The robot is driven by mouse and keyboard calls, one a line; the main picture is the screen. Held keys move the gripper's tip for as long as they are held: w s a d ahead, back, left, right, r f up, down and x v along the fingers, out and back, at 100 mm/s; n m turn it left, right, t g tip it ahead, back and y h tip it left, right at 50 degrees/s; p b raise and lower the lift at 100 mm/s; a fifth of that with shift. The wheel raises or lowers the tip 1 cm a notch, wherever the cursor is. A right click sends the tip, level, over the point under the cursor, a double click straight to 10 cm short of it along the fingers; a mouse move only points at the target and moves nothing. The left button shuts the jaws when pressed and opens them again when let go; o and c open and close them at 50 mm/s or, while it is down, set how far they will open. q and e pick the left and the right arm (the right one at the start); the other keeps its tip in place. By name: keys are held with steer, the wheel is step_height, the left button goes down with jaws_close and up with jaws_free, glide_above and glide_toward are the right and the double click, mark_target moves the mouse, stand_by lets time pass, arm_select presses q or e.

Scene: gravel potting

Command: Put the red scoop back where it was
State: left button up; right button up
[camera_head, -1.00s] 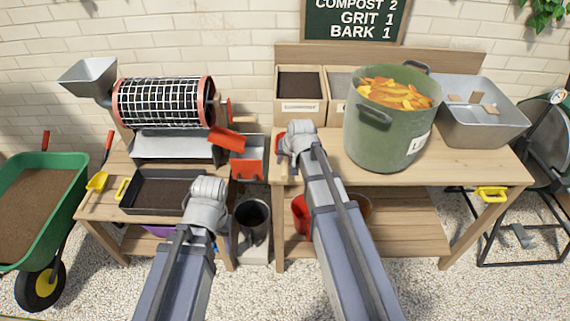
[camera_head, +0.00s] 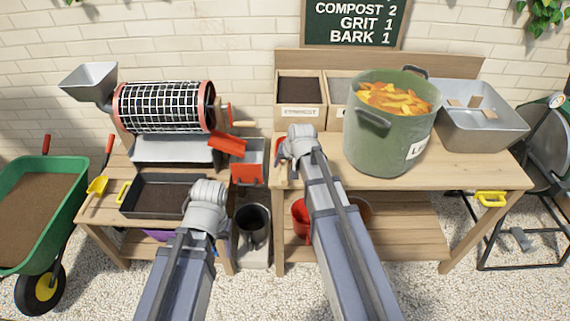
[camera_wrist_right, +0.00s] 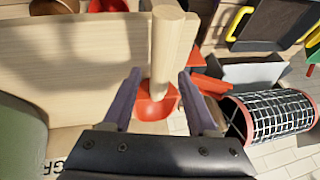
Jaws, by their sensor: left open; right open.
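The red scoop (camera_wrist_right: 152,104) shows in the right wrist view, with its pale wooden handle (camera_wrist_right: 168,45) standing up toward the camera. My right gripper (camera_wrist_right: 160,76) is open, with one finger on each side of the handle and no clear grip on it. In the head view only a bit of red (camera_head: 280,146) shows beside my right gripper (camera_head: 287,152), at the left end of the right bench; the rest is hidden by the wrist. My left gripper (camera_head: 207,205) is above the front of the left bench, its fingertips mostly hidden by the wrist.
A green pot (camera_head: 385,140) and a metal tub (camera_head: 480,125) stand on the right bench (camera_head: 450,172), with wooden bins (camera_head: 300,112) behind. A mesh drum (camera_head: 165,105), a red-and-grey box (camera_head: 247,172) and a black soil tray (camera_head: 140,205) are left. A gap separates the benches.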

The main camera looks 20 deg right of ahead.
steer(key=a+p+v, duration=0.1)
steer(key=p+v, duration=0.9)
steer(key=v, duration=0.2)
steer(key=s+a+f+n+g+h, duration=0.1)
steer(key=s+a+n+g, duration=0.2)
steer(key=s+a, duration=0.3)
steer(key=s+a+f+n+g+h, duration=0.1)
steer(key=s+a+n+g, duration=0.1)
steer(key=s+a+n, duration=0.2)
steer(key=s+a, duration=0.3)
steer(key=s, duration=0.5)
steer(key=shift+s+a+f+g, duration=0.2)
steer(key=shift+s+g, duration=0.1)
steer(key=shift+g, duration=0.1)
